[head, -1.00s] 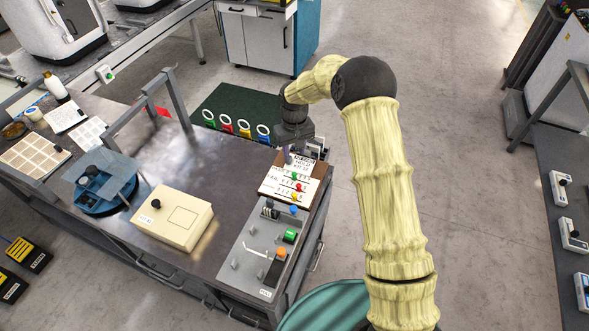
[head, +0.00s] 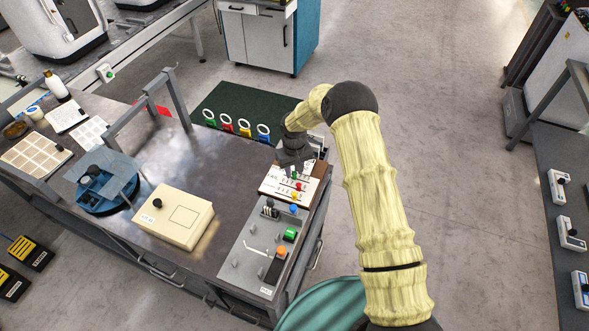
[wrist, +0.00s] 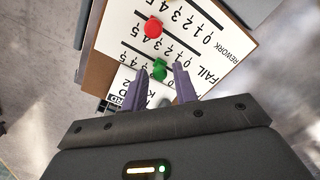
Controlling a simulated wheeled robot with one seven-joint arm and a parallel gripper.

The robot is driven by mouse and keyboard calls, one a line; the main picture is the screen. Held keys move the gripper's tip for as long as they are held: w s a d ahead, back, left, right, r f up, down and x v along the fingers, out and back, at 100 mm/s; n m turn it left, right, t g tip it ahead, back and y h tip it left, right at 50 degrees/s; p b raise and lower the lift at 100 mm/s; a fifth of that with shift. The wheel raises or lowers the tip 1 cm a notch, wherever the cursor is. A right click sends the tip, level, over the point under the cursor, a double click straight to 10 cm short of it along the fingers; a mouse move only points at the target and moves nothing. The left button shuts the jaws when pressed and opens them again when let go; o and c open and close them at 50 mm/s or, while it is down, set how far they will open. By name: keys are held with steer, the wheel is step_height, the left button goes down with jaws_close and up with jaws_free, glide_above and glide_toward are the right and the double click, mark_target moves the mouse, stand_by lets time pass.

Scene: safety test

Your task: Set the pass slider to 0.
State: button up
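The score board (head: 271,187) is a white panel on a brown base, at the right end of the table. In the wrist view the board (wrist: 112,42) shows rows numbered 0 to 5, with FAIL and REWORK labels readable. A green knob (wrist: 159,69) sits on the row nearest my gripper; that row's label is hidden, as are its lower numbers. A red knob (wrist: 153,27) is on the FAIL row. A yellow knob (head: 294,196) shows in the head view. My gripper (wrist: 161,72) is open, its two purple fingers on either side of the green knob with small gaps.
A grey control panel (head: 236,268) with blue, green and orange parts lies in front of the board. A cream box (head: 182,232) and a blue round fixture (head: 105,205) stand left. Open floor lies right of the table.

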mark_target(284, 175)
jaws_close()
steer(key=shift+w+a+f+b, duration=0.15)
steer(key=shift+a+b, duration=0.1)
steer(key=shift+a, duration=0.3)
steer(key=shift+w+a+r+b, duration=0.15)
steer(key=shift+a+b, duration=0.1)
steer(key=shift+a, duration=0.35)
steer(key=shift+w+a+f+b, duration=0.15)
steer(key=shift+a+b, duration=0.1)
steer(key=shift+a, duration=0.3)
steer(key=shift+w+a, duration=0.1)
steer(key=shift+w+r, duration=0.15)
steer(key=shift+r, duration=0.1)
steer(key=shift+o, duration=1.6)
jaws_free()
steer(key=shift+a, duration=0.1)
steer(key=shift+r, duration=0.25)
step_height(284, 175, up, 17)
steer(key=b, duration=0.1)
steer(key=shift+b, duration=0.3)
steer(key=shift+f, duration=0.15)
